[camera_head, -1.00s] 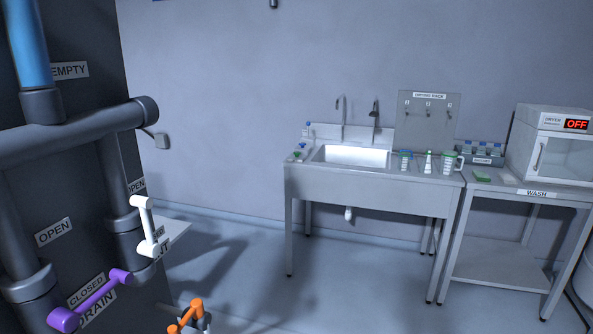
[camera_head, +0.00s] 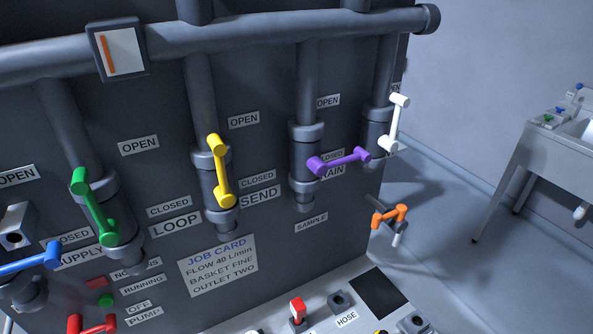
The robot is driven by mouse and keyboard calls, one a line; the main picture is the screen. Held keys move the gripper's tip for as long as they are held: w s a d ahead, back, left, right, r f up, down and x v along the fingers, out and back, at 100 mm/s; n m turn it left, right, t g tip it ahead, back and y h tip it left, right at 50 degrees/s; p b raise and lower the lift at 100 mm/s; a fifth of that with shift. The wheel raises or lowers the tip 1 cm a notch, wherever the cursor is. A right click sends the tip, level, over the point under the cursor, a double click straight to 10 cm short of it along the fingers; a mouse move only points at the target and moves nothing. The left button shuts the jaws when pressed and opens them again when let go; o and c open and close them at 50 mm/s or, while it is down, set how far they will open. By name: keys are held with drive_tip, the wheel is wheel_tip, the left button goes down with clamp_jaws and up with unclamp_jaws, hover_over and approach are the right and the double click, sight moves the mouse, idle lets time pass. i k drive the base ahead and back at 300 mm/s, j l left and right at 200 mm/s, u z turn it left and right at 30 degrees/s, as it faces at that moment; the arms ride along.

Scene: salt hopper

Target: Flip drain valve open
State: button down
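The drain valve has a purple handle (camera_head: 338,161) on a dark vertical pipe (camera_head: 305,143) right of centre. The handle lies nearly level, pointing right, and partly covers the CLOSED label (camera_head: 332,156) and the DRAIN label (camera_head: 333,171). An OPEN label (camera_head: 328,101) sits higher up beside the same pipe. My gripper is not in view, so its place relative to the handle does not show.
A yellow handle (camera_head: 222,172) and a green handle (camera_head: 93,207) stand to the left, a blue one (camera_head: 30,257) at far left. A white handle (camera_head: 396,122) is close on the right; an orange one (camera_head: 390,215) sits lower. A sink (camera_head: 545,160) stands beyond open floor.

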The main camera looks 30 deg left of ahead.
sight(320, 168)
drive_tip(key=u, duration=1.15)
drive_tip(key=l+u, duration=0.15)
drive_tip(key=k+j, duration=0.05)
